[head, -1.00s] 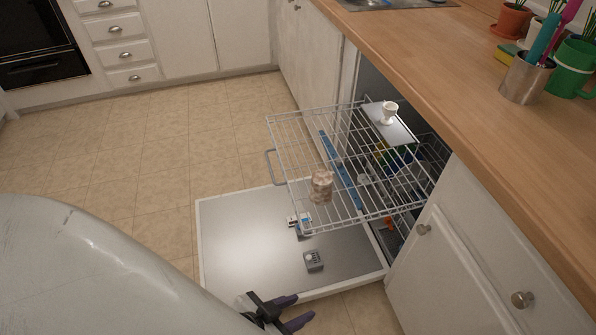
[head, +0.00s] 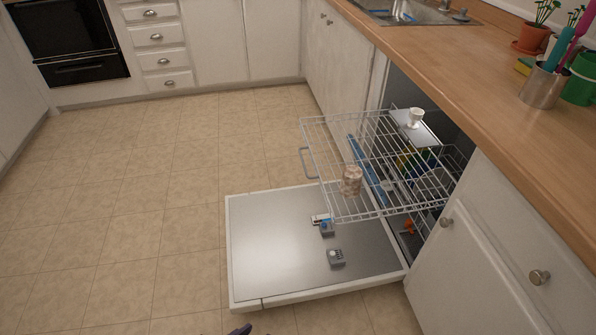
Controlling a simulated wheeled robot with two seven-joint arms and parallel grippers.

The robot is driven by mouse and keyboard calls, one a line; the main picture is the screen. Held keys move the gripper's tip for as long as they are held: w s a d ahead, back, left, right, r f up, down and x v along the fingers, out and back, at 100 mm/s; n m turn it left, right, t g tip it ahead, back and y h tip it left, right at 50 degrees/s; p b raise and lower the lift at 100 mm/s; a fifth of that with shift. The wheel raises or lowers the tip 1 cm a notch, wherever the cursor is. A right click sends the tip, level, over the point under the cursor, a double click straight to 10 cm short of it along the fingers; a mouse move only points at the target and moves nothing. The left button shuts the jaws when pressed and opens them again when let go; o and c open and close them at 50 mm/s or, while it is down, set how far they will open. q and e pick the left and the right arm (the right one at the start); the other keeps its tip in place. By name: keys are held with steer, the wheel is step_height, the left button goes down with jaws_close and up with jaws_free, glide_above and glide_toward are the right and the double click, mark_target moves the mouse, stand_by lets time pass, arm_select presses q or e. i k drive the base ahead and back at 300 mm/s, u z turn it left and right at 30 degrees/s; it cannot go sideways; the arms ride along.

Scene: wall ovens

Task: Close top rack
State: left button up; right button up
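The top rack (head: 330,150) is a white wire rack pulled far out of the dishwasher, over the open door (head: 280,245). Its grey handle (head: 304,163) is at its left end. A brown patterned cup (head: 351,181) stands on the rack near its front, and a white egg cup (head: 416,118) is on a flat shelf at its back right. Only a dark purple tip of my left gripper (head: 240,330) shows at the bottom edge, below the door and apart from the rack. Its opening is hidden. My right gripper is out of view.
The open door lies low across the floor, with small grey dispenser parts (head: 336,257) on it. The wooden counter (head: 480,90) overhangs the dishwasher at the right. A cabinet (head: 480,260) stands beside it. The tiled floor (head: 130,200) at left is clear.

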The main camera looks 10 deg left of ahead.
mark_target(366, 162)
steer(key=u, duration=0.35)
steer(key=i, duration=0.5)
steer(key=z, duration=0.4)
steer(key=k, duration=0.35)
steer(key=u, duration=1)
steer(key=i, duration=0.5)
steer(key=z, duration=0.85)
